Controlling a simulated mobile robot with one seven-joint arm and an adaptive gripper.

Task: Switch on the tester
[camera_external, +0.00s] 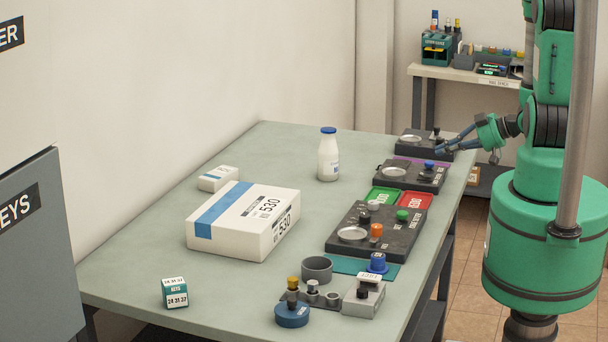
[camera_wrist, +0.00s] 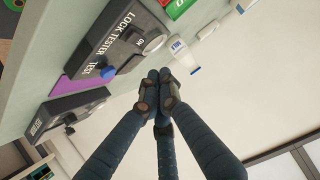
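The lock tester (camera_external: 412,176) is a dark panel on the far right part of the table, with a round pale disc and a blue knob (camera_external: 429,165). In the wrist view the lock tester (camera_wrist: 118,32) shows the words LOCK TESTER, TEST and ON. Its blue knob (camera_wrist: 108,72) is beside TEST, and the pale disc (camera_wrist: 153,44) is near ON. My gripper (camera_external: 441,149) is above the table's far right edge, apart from the knob. In the wrist view the fingertips of my gripper (camera_wrist: 160,92) are together, with nothing visible between them.
Another dark panel (camera_external: 412,149) stands behind the lock tester, on the far side of a purple mat (camera_external: 405,160). Green (camera_external: 381,196) and red (camera_external: 417,202) trays and a larger panel (camera_external: 372,243) lie nearer. A bottle (camera_external: 328,160) and white box (camera_external: 222,240) stand left.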

